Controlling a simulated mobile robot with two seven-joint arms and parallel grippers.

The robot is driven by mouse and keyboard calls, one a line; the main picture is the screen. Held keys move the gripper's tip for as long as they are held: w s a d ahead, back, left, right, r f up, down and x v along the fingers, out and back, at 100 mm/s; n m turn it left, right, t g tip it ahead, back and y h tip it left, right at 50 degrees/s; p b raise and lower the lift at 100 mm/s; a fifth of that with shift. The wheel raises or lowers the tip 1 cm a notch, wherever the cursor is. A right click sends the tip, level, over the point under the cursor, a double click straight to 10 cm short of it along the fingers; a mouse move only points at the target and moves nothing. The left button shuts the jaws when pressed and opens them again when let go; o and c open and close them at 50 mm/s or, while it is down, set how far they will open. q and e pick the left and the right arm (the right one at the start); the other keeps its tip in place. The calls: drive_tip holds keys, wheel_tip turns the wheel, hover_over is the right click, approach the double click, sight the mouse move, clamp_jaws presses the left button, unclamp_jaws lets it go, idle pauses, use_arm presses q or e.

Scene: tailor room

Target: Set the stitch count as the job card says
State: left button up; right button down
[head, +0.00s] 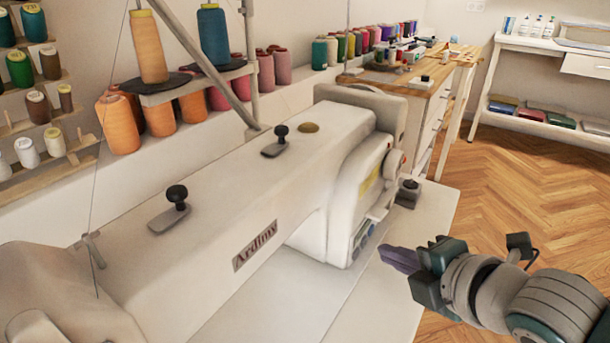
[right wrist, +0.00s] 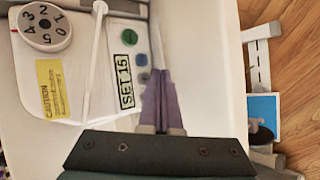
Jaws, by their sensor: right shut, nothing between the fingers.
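The white sewing machine (head: 215,220), marked "Ardimy", fills the middle of the head view. My right gripper (head: 390,255) is beside its right end, with its purple fingers pointing at the machine. In the right wrist view the two fingers (right wrist: 158,78) are together and hold nothing. Just left of them is a pale panel with a teal round button (right wrist: 129,37), a second round button (right wrist: 142,59) and a darker one partly seen below. I cannot tell whether a fingertip touches anything. My left gripper is out of view.
A white numbered dial (right wrist: 44,27) and a yellow caution label (right wrist: 52,88) are left of the card. A small dark box (head: 408,193) stands on the table behind the machine. Thread cones (head: 148,48) line the left wall. Wooden floor (head: 520,170) is open at right.

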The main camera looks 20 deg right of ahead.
drive_tip(key=shift+s+d+p, duration=0.75)
drive_tip(key=shift+s+d, duration=1)
drive_tip(key=shift+s, duration=0.25)
idle(0.9)
